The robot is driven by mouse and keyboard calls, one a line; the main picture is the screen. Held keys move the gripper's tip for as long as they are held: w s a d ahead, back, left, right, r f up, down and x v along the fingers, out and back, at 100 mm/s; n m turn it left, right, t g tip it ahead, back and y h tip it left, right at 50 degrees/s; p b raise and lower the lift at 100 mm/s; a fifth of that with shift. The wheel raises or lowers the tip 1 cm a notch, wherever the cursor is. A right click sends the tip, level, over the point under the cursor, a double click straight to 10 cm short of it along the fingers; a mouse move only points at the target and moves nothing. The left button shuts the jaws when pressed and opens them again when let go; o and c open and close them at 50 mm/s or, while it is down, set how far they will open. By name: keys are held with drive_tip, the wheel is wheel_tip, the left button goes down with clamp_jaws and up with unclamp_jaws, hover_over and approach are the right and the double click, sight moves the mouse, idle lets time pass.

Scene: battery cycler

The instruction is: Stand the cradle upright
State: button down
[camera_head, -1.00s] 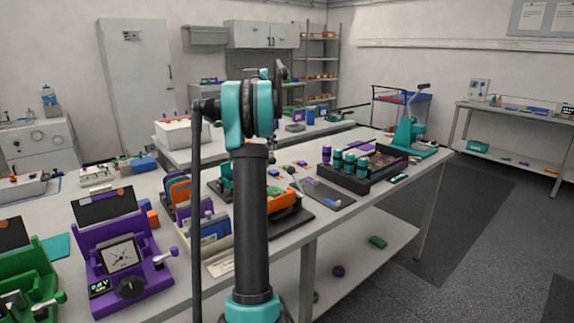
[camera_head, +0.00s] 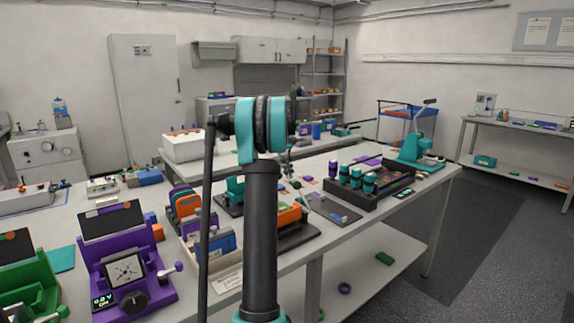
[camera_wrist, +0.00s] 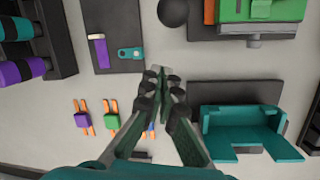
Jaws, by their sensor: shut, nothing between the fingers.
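A teal, angular bracket-like piece (camera_wrist: 255,132), which looks like the cradle, lies at the edge of a dark pad (camera_wrist: 235,93) in the wrist view's lower right. I cannot tell for sure which way up it is. It seems to be the teal piece (camera_head: 236,188) partly behind my arm in the head view. My gripper (camera_wrist: 160,84) is shut and empty, its fingertips together above the bench, to the left of the teal piece and apart from it. In the head view my arm's links hide most of the gripper.
An orange-and-green device (camera_wrist: 262,12) stands beyond the pad. A dark mat (camera_wrist: 118,60) holds small purple and teal items. A black rack of cells (camera_head: 368,190) stands to the right. Small clips (camera_wrist: 110,121) lie near the fingers. Light bench surface shows between them.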

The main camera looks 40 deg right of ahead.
drive_tip(key=s, duration=0.1)
drive_tip(key=s+f, duration=0.1)
drive_tip(key=s+a, duration=0.1)
drive_tip(key=s, duration=0.1)
drive_tip(key=shift+f, duration=0.35)
drive_tip(key=shift+s+d+r, duration=0.1)
idle(0.3)
drive_tip(key=shift+s+r+t, duration=0.1)
drive_tip(key=shift+r+t, duration=0.1)
drive_tip(key=shift+t, duration=0.1)
